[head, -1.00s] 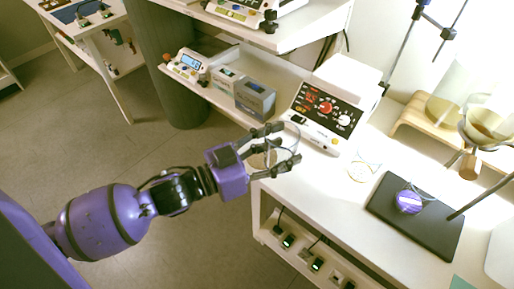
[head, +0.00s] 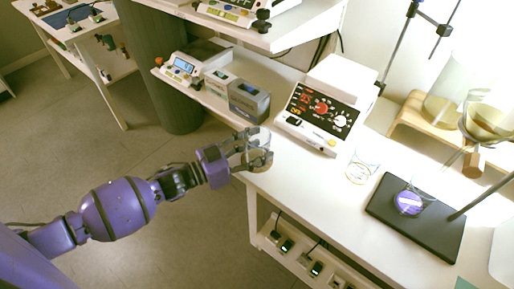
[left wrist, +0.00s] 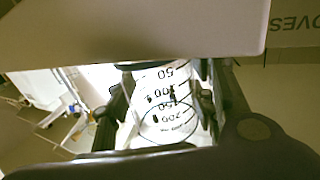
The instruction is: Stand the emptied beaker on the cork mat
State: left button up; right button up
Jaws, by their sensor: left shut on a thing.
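My left gripper (head: 256,148) is shut on a clear glass beaker (head: 264,142) at the left end of the white bench. The beaker looks close to upright and empty. In the left wrist view the beaker (left wrist: 168,102) sits between the fingers, with dark graduation marks. A tan round patch, apparently the cork mat (head: 261,162), shows at the beaker's foot, mostly hidden by the beaker and fingers. I cannot tell whether the beaker touches it. My right gripper is not in view.
A dial-fronted device (head: 318,115) stands behind the gripper, with small boxes (head: 249,102) to its left. Another clear glass vessel (head: 361,170) stands to the right. A black plate (head: 430,232) bears a vessel with purple contents (head: 408,203). Bare bench lies between.

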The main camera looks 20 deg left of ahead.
pick_arm(q)
jog(key=shift+f, duration=0.1)
jog(key=o, duration=1.2)
jog(key=shift+o, duration=0.2)
jog(key=shift+r, duration=0.2)
jog(key=v, duration=1.2)
